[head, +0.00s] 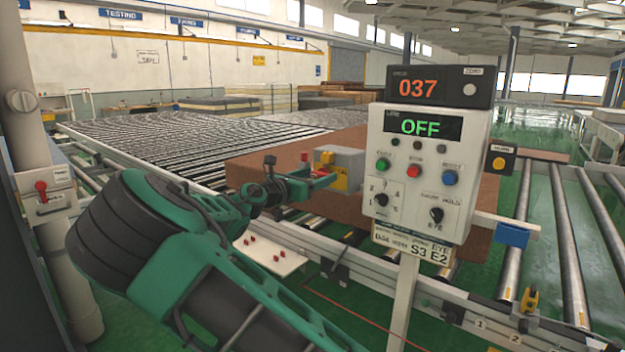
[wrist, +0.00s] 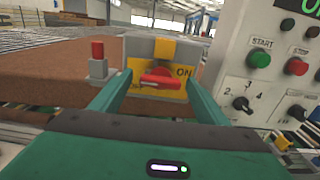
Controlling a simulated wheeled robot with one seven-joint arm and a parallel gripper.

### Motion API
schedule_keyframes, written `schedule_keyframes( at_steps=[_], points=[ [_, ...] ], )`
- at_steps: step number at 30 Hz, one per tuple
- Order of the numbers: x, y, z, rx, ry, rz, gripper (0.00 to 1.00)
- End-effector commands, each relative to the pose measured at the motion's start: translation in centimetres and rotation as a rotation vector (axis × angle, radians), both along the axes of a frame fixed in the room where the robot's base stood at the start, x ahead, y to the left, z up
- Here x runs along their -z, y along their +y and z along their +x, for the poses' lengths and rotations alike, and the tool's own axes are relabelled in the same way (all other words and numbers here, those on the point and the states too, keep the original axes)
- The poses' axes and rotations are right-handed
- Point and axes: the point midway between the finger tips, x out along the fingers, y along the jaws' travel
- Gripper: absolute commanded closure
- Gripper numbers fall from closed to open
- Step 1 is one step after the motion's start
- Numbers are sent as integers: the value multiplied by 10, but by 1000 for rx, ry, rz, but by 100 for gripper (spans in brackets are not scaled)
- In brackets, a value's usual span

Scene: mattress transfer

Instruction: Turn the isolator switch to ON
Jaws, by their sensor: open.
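The isolator switch is a grey box (head: 349,160) with a yellow plate and a red rotary handle, left of the control panel. In the wrist view the red handle (wrist: 160,80) lies about level on the yellow plate (wrist: 180,90). "ON" reads at the plate's right; lettering at lower left is partly hidden. My gripper (wrist: 160,92) is open, with one green finger on each side of the handle. I cannot tell whether either finger touches it. In the head view my gripper (head: 307,184) is close before the box.
The control panel (head: 430,170) reads "037" and "OFF", just right of my gripper. A red-topped grey post (wrist: 97,62) stands left of the switch. A brown mattress (head: 260,172) lies behind on rollers. Another red-handled box (head: 45,195) is on the left column.

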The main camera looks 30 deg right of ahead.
Motion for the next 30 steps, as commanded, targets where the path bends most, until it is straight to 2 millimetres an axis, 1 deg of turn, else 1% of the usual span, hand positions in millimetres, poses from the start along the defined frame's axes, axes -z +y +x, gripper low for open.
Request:
schedule_keyframes(
  at_steps=[1,2,3,5,6,12,17,23,30],
  points=[
    [0,0,0,0,0,0,38],
    [0,0,0,0,0,0,46],
    [0,0,0,0,0,0,55],
    [0,0,0,0,0,0,70],
    [0,0,0,0,0,0,72],
    [0,0,0,-1,-8,3,72],
    [0,0,0,-1,-47,17,72],
    [0,0,0,-2,-159,58,72],
    [0,0,0,-3,-361,132,72]
  ],
)
